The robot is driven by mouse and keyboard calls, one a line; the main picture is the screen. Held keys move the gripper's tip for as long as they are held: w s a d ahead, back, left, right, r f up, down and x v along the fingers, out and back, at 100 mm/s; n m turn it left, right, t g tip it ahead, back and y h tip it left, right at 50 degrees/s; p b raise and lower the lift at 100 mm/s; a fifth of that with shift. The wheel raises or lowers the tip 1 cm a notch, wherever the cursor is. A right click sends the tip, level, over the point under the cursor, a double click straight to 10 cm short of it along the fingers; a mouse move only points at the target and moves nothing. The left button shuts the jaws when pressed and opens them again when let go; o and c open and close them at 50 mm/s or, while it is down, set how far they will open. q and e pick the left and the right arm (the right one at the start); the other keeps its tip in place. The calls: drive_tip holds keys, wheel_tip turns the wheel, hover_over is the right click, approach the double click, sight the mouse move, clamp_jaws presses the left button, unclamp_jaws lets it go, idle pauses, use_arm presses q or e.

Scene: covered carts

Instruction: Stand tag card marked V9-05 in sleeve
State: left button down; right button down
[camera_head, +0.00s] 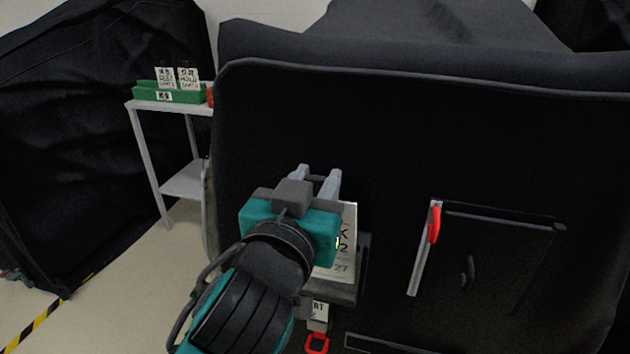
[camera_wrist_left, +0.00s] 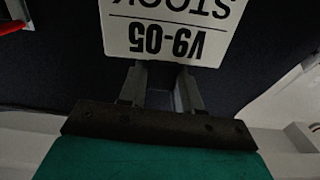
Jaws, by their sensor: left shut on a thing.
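The white tag card (camera_head: 346,238) hangs upright in front of the black cart cover, partly hidden by my left gripper in the head view. In the left wrist view, the card (camera_wrist_left: 165,38) appears upside down and reads V9-05 and STOCK. My left gripper (camera_head: 320,178) is shut on the card's top edge. The wrist view also shows its fingers (camera_wrist_left: 160,85) at that edge. A dark grey sleeve (camera_head: 363,262) is beside and below the card. I cannot tell whether the card's lower edge is inside it. My right gripper is not in view.
A red handle (camera_head: 434,224) on a pale bar stands right of the sleeve, beside a dark panel (camera_head: 510,255). A green tray (camera_head: 170,95) with two cards sits on a white stand (camera_head: 146,150).

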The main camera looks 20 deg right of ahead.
use_arm(q)
drive_tip(key=shift+f+b, duration=0.4)
drive_tip(key=shift+f, duration=0.4)
drive_tip(key=c, duration=0.7)
unclamp_jaws()
